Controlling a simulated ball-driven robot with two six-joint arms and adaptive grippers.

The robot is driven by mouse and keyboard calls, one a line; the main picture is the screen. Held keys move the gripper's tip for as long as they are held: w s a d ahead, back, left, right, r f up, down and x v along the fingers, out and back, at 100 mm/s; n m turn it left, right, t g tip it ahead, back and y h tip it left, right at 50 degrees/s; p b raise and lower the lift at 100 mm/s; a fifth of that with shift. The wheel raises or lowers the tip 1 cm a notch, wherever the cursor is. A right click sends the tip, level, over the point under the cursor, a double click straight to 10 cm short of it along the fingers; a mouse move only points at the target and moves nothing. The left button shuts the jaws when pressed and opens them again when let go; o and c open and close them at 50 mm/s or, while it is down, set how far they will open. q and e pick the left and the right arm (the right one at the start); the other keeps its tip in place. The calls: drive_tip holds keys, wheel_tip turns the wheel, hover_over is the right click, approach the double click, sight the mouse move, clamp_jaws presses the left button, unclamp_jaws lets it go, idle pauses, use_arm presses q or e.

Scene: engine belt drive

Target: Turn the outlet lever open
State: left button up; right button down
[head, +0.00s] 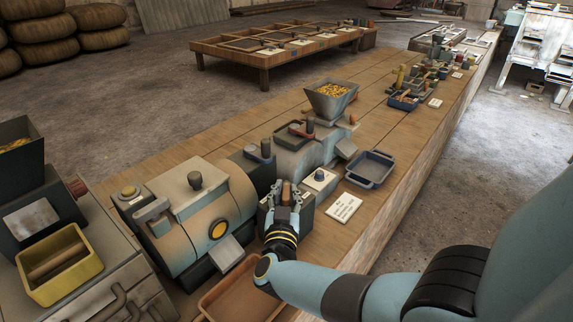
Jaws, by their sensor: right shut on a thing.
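My right gripper (283,203) is shut on a small upright brown handle (286,190), which looks like the outlet lever. The handle stands on a dark block at the right end of a grey drum machine (200,205). The fingers hide the handle's lower part and its pivot, so I cannot tell how far it is turned. My left gripper is not in view.
A funnel with yellow grains (331,99), a blue-grey tray (370,168) and a white label card (344,207) stand to the right along the bench. A brown tray (225,300) lies below my wrist. A yellow bin (60,290) stands at left.

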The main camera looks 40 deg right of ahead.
sight(285, 192)
drive_tip(key=m+g+h, duration=0.1)
drive_tip(key=m+g+b, duration=0.1)
drive_tip(key=shift+w+a+f+g+h, duration=0.1)
drive_tip(key=shift+f+g+h, duration=0.05)
drive_tip(key=shift+g+h, duration=0.2)
drive_tip(key=m+g+h+b, duration=0.2)
drive_tip(key=m+g+b, duration=0.1)
drive_tip(key=g, duration=0.1)
drive_tip(key=shift+f+g+b, duration=0.1)
drive_tip(key=shift+g+b, duration=0.15)
drive_tip(key=shift+b, duration=0.1)
drive_tip(key=shift+r+m+g+h+b, duration=0.2)
drive_tip(key=shift+m+g+h+b, duration=0.15)
drive_tip(key=shift+m+g+b, duration=1.1)
drive_tip(key=shift+n+g, duration=0.25)
drive_tip(key=shift+w+r, duration=0.1)
drive_tip(key=c, duration=1.2)
unclamp_jaws()
wheel_tip(285, 192, up, 10)
